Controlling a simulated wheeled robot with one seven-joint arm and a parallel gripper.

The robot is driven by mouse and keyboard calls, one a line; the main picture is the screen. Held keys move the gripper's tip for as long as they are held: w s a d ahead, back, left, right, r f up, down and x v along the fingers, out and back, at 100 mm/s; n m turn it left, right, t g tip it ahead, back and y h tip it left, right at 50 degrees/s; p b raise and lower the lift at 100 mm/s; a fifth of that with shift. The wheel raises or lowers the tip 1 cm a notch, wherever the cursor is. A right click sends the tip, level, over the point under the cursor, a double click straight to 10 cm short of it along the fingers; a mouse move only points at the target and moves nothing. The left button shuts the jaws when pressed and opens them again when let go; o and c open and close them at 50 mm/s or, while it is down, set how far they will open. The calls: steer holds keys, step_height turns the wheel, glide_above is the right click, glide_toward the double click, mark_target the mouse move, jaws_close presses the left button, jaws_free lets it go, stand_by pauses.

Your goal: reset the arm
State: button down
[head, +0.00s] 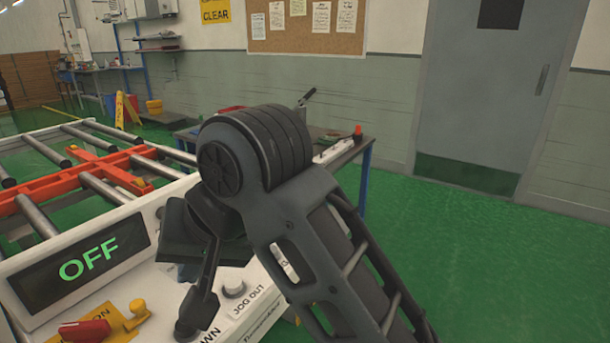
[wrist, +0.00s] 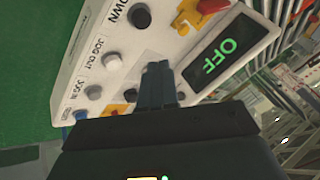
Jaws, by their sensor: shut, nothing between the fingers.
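My arm (head: 300,225) reaches up from the bottom right of the head view and bends down over a white control panel (head: 165,275). My gripper (wrist: 159,72) is shut and empty. In the wrist view its dark fingers are close together in front of the panel. I cannot tell whether they touch it. The panel's dark display (head: 80,262) reads OFF in green. A grey JOG OUT knob (head: 233,287) shows beside my arm. A dark knob (wrist: 138,15) sits by the DOWN label in the wrist view.
A red switch (head: 85,331) and a yellow part (head: 138,312) sit below the display. A roller conveyor (head: 85,160) with orange bars extends behind the panel. A worktable (head: 355,150) with tools stands behind my arm. Green floor (head: 480,260) is clear on the right, before a grey door (head: 490,80).

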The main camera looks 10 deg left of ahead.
steer(key=f, duration=0.2)
steer(key=d+f+m+y, duration=0.1)
steer(key=f, duration=0.1)
steer(key=s+f+y, duration=0.1)
steer(key=f, duration=0.1)
steer(key=shift+d+f+t, duration=0.1)
steer(key=shift+d+t, duration=0.1)
steer(key=shift+t, duration=0.2)
steer(key=s+d+f+m+t+h, duration=0.1)
steer(key=s+d+f+m+t, duration=0.25)
steer(key=d+f, duration=0.5)
steer(key=s+d+f+m+t, duration=0.3)
steer(key=s+d+f+t, duration=0.2)
steer(key=d, duration=0.6)
steer(key=s+d+r+n+t+h, duration=0.1)
steer(key=s+d+r+t+h, duration=0.1)
steer(key=s+d, duration=0.8)
steer(key=s+d+r+n+t+h, duration=0.1)
steer(key=s+d+r+h, duration=0.4)
steer(key=s+d, duration=0.5)
steer(key=shift+s+d+t+h, duration=0.3)
steer(key=shift+s+d+t, duration=0.1)
steer(key=shift+s, duration=0.45)
steer(key=shift+r, duration=0.1)
